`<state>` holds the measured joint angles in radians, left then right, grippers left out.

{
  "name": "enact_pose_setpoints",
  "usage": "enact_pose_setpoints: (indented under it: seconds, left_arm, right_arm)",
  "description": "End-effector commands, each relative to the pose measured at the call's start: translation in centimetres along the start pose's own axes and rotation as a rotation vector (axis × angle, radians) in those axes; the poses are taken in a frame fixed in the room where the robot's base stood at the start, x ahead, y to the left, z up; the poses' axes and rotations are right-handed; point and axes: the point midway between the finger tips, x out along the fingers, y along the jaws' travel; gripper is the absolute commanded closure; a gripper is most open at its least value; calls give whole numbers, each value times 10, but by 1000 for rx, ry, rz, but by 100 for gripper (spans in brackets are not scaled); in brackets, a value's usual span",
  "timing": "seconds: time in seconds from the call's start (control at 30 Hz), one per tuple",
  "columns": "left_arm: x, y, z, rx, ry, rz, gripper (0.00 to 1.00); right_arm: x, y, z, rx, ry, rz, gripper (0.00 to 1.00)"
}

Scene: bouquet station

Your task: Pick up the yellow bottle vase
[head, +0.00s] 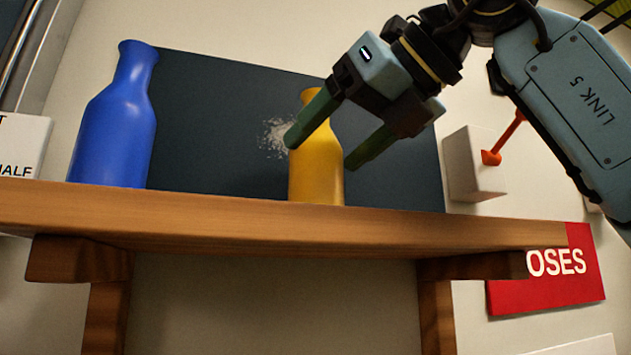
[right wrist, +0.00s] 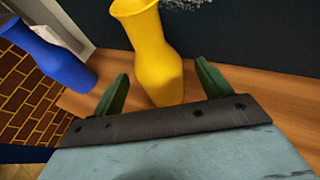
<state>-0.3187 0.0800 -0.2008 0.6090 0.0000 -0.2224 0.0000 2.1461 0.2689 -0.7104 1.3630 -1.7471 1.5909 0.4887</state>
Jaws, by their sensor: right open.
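The yellow bottle vase (head: 318,178) stands upright on a wooden shelf (head: 230,216). My right gripper (head: 320,149) is open at the vase, with one green finger across its upper body and the other to its right. In the right wrist view the vase (right wrist: 158,62) rises between the two open fingers (right wrist: 160,88), one on each side. I see no grip on it. Part of the vase's neck and shoulder is hidden behind a finger in the head view. My left gripper is not in view.
A blue bottle vase (head: 115,125) stands at the shelf's left, well apart from the yellow one. A dark panel (head: 220,120) with a white smudge is behind them. A red sign (head: 550,285) hangs below right. The shelf between the vases is clear.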

Motion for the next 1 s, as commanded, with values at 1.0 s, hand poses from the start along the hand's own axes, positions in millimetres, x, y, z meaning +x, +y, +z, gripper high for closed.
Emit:
enact_pose_setpoints:
  seconds: [1.0]
  left_arm:
    - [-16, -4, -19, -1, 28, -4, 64]
  right_arm:
    - [54, 2, -4, 0, -1, 0, 59]
